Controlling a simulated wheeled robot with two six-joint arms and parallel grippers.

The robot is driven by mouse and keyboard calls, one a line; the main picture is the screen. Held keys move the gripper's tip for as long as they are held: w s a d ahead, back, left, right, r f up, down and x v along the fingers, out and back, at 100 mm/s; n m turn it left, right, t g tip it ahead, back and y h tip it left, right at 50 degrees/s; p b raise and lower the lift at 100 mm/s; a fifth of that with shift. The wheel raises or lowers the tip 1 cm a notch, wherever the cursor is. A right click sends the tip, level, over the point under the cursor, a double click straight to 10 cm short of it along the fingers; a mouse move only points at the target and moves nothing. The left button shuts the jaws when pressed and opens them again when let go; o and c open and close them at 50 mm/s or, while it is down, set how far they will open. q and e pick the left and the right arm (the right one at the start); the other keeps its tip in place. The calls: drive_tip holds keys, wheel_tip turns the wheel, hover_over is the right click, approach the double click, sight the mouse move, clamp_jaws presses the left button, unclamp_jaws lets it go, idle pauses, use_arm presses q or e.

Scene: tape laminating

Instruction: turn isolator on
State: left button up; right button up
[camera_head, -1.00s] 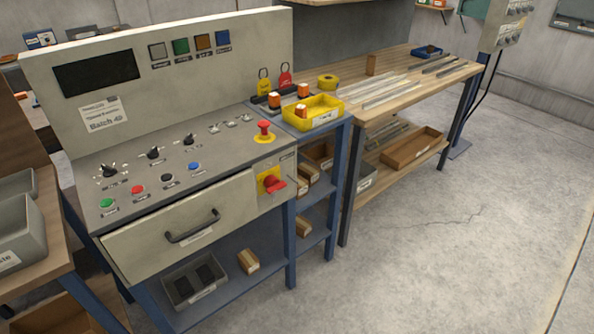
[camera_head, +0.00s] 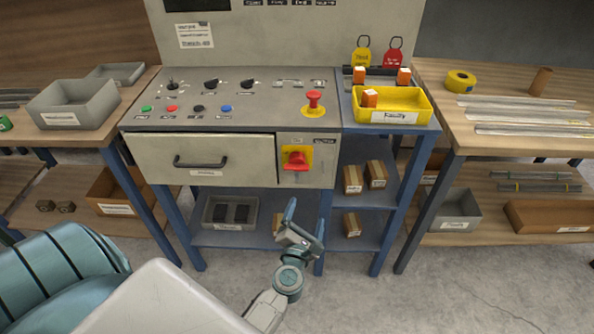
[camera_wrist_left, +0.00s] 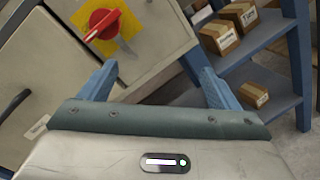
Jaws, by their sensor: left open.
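The isolator is a red rotary handle (camera_head: 295,160) on a yellow plate (camera_head: 308,153), on the front of the grey console right of the drawer. In the left wrist view the red handle (camera_wrist_left: 103,24) shows at the top left with its lever slanting. My left gripper (camera_head: 305,220) is in front of the console, below the isolator and apart from it. Its two blue fingers (camera_wrist_left: 155,82) are spread with nothing between them. My right gripper is not in view.
A red emergency stop button (camera_head: 314,99) stands above on the console top. The drawer handle (camera_head: 201,163) sticks out at the left. A yellow bin (camera_head: 391,107) stands on the blue rack at the right. Bare floor lies in front.

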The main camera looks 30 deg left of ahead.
sight(296, 170)
use_arm(q)
drive_tip(key=a+r+n+g+y, duration=0.2)
drive_tip(key=a+r+n+y, duration=0.1)
drive_tip(key=r+n, duration=0.6)
drive_tip(key=shift+n, duration=0.7)
drive_tip(key=x, duration=0.6)
drive_tip(key=f+p+x, duration=0.1)
drive_tip(key=x, duration=0.2)
drive_tip(key=shift+w+a, duration=0.25)
drive_tip(key=shift+a, duration=0.05)
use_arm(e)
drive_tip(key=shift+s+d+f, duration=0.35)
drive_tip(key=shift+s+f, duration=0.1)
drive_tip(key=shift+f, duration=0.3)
use_arm(q)
drive_tip(key=shift+c, duration=0.4)
drive_tip(key=c, duration=1.3)
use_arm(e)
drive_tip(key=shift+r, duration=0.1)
